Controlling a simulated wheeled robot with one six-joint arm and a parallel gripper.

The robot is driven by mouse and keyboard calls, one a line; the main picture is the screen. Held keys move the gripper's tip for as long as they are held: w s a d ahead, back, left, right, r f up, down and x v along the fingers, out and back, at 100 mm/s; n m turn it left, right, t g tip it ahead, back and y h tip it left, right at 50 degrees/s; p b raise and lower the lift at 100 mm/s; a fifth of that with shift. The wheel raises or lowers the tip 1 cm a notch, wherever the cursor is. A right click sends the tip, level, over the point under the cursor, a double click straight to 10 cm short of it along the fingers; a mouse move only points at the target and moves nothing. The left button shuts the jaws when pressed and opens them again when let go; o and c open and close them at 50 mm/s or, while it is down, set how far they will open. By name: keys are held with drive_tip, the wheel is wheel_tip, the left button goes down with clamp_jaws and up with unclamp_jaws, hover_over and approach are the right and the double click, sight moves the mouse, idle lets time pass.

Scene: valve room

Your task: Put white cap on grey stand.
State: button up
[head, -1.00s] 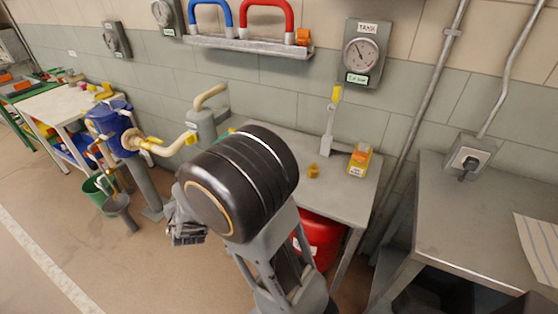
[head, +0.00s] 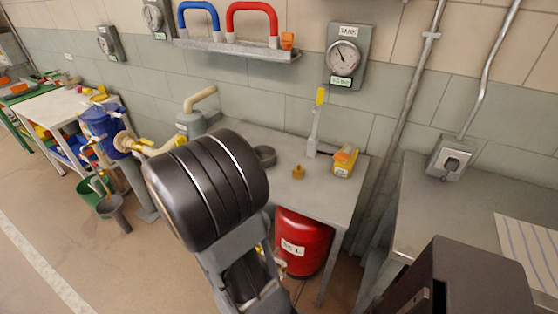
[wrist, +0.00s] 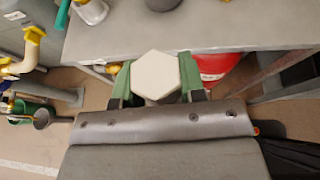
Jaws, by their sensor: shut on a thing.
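The white cap (wrist: 156,75) is a pale hexagonal piece in the wrist view. My gripper (wrist: 155,84) is shut on it, with one green finger on each side. In the head view, the gripper and cap are hidden behind my arm. A low, round, dark grey piece (head: 265,156) stands on the grey table (head: 345,195), just right of my arm; it may be the grey stand. A dark round thing (wrist: 163,4) at the top edge of the wrist view is probably the same piece. The cap is apart from it, near the table's front edge in that view.
A brass-coloured piece (head: 298,172), a white upright with a yellow top (head: 314,135) and a yellow box (head: 345,162) stand on the table. A red tank (head: 302,240) is beneath. Pipework with a yellow-handled valve (head: 178,140) is at left.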

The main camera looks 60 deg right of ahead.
drive_tip(key=s+d+m+g+y, duration=0.2)
drive_tip(key=s+d+m+g, duration=0.2)
drive_tip(key=s+m+g, duration=0.55)
drive_tip(key=w+d+f+n, duration=0.1)
drive_tip(key=d+f, duration=0.1)
drive_tip(key=d, duration=0.1)
drive_tip(key=w+d+f+t, duration=0.1)
drive_tip(key=d+f, duration=0.2)
drive_tip(key=d, duration=0.1)
drive_tip(key=w+d+f+n+t, duration=0.1)
drive_tip(key=d+f, duration=0.2)
drive_tip(key=d, duration=0.1)
drive_tip(key=shift+w+f+n, duration=0.1)
drive_tip(key=shift+n, duration=0.25)
drive_tip(key=shift+w+d+f, duration=0.25)
drive_tip(key=shift+d+f, duration=0.1)
drive_tip(key=shift+f, duration=1.8)
drive_tip(key=shift+f, duration=0.15)
drive_tip(key=shift+f+b, duration=0.15)
drive_tip(key=shift+b, duration=0.25)
drive_tip(key=o, duration=0.9)
